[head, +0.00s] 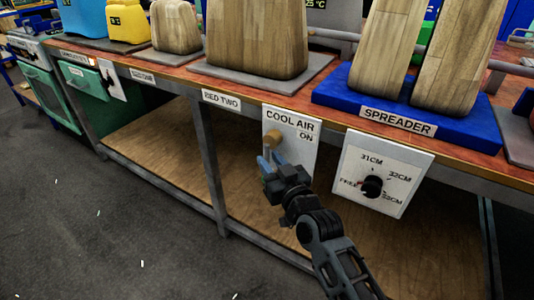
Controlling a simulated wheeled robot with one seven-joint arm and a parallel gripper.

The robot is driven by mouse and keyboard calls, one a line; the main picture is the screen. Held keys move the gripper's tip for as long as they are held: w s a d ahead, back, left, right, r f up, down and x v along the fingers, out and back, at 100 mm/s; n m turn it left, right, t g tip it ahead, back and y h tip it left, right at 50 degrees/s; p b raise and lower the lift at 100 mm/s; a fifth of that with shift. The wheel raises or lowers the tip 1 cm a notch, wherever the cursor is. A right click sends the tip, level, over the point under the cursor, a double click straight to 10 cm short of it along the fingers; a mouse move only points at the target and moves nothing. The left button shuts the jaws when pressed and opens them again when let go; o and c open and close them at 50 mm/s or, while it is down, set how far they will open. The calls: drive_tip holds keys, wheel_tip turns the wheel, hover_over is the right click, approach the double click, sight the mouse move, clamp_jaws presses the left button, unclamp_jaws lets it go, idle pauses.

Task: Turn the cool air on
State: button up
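The white COOL AIR panel (304,155) hangs on the front edge of the workbench, with the word ON printed at its upper right. A tan knob or lever (273,137) sticks out from its left part; its exact setting is hard to read. My gripper (268,157) is just below and in front of this knob, at the panel's lower left. Its two blue-grey fingers point up toward the knob and look apart, with nothing between them. Whether a fingertip touches the knob cannot be told. My gripper and wrist hide the panel's lower left part.
A white dial panel (391,193) with a black knob and CM marks hangs to the right. Above are the blue SPREADER base (340,98) and wooden forms (258,40). A BED TWO label (221,99) is left. A bench leg (209,165) and wooden lower shelf (165,150) lie below.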

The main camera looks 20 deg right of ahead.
drive_tip(key=shift+w+a+p, duration=0.1)
drive_tip(key=shift+w+p, duration=0.2)
drive_tip(key=shift+w, duration=0.8)
drive_tip(key=shift+c, duration=0.3)
clamp_jaws()
